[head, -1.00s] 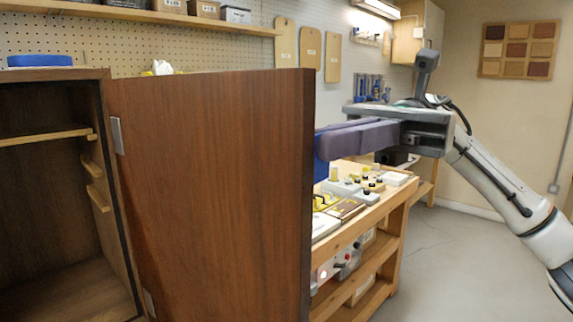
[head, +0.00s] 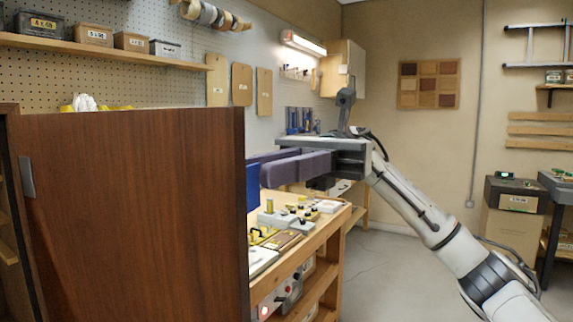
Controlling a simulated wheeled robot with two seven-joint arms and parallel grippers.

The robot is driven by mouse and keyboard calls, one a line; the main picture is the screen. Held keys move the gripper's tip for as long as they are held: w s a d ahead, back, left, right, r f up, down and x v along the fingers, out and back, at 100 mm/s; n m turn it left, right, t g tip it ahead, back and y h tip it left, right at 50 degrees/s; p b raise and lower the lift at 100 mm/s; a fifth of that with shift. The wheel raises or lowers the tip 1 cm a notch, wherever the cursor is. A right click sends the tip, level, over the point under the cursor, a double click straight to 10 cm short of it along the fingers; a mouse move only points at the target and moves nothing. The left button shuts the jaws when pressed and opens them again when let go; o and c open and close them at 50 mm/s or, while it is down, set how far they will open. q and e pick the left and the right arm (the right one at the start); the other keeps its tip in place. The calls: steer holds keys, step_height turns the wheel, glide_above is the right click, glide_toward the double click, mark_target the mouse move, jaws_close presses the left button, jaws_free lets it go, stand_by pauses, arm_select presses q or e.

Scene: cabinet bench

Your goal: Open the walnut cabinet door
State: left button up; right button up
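The walnut cabinet door (head: 130,210) stands swung wide open and fills the left of the head view, with a metal hinge plate (head: 27,177) near its left edge. My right gripper (head: 258,168) is just beyond the door's free edge, its purple-grey fingers pointing left. A blue upright piece (head: 253,186) shows beside that edge at the fingertips; I cannot tell whether it is the door's handle or whether the fingers hold it. The fingertips are partly hidden. My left gripper is out of view.
A wooden workbench (head: 318,240) with several small parts on it stands behind the door's free edge. A shelf (head: 110,50) with boxes runs along the pegboard.

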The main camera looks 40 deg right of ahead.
steer(key=v, duration=0.9)
steer(key=shift+d, duration=0.1)
